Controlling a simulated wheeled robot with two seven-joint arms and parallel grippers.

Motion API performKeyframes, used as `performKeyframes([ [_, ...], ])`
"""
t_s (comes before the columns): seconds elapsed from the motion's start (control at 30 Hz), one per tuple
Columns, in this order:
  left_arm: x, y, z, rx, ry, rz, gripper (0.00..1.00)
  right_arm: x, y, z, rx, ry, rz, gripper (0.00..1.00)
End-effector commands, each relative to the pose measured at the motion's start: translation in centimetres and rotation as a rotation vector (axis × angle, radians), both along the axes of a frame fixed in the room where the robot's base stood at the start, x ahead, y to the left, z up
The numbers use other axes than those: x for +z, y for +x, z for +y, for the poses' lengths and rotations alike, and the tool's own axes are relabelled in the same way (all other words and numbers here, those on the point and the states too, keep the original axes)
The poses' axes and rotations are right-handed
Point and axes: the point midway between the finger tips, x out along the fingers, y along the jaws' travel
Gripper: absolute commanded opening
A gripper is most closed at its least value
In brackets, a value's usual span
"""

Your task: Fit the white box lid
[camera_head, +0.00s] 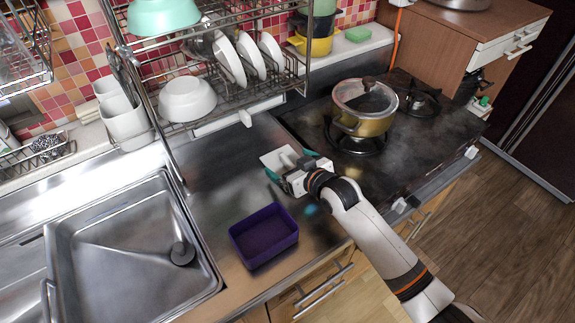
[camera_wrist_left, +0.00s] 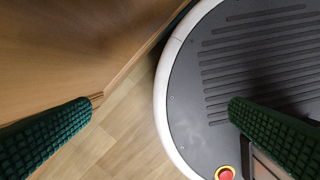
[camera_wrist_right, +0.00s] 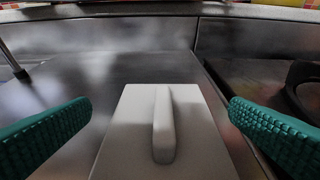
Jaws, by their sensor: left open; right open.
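The white box lid (camera_head: 276,158) lies on the steel counter behind the purple box. In the right wrist view the lid (camera_wrist_right: 196,142) shows a raised bar handle (camera_wrist_right: 163,125) along its middle. My right gripper (camera_head: 291,170) is open at the lid, and its green fingers (camera_wrist_right: 158,125) stand on either side of the handle, apart from it. The purple open box (camera_head: 264,237) sits on the counter near the front edge and looks empty. My left gripper (camera_wrist_left: 165,130) is open and empty, low over the floor beside my base; it is not in the head view.
A sink (camera_head: 130,250) lies left of the purple box. A gold pot (camera_head: 363,108) stands on the stove (camera_head: 405,135) to the right. A dish rack (camera_head: 235,95) with white bowls and plates is behind. Counter between lid and box is clear.

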Motion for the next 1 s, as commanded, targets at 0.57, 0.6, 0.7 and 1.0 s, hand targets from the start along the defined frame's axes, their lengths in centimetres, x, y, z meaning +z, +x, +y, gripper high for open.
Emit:
performKeyframes([
  [0.57, 0.5, 0.2, 0.4, -0.002, 0.004, -0.004, 1.00, -1.6, 3.3, 1.9, 0.000, -0.001, 0.001, 1.00],
  [0.6, 0.5, 0.2, 0.4, -0.002, 0.004, -0.004, 1.00, -1.6, 3.3, 1.9, 0.000, -0.001, 0.001, 1.00],
  [0.7, 0.5, 0.2, 0.4, -0.002, 0.004, -0.004, 1.00, -1.6, 3.3, 1.9, 0.000, -0.001, 0.001, 0.87],
  [1.0, 0.5, 0.2, 0.4, -0.002, 0.004, -0.004, 1.00, -1.5, 3.3, 1.9, 0.000, 0.000, 0.000, 0.64],
])
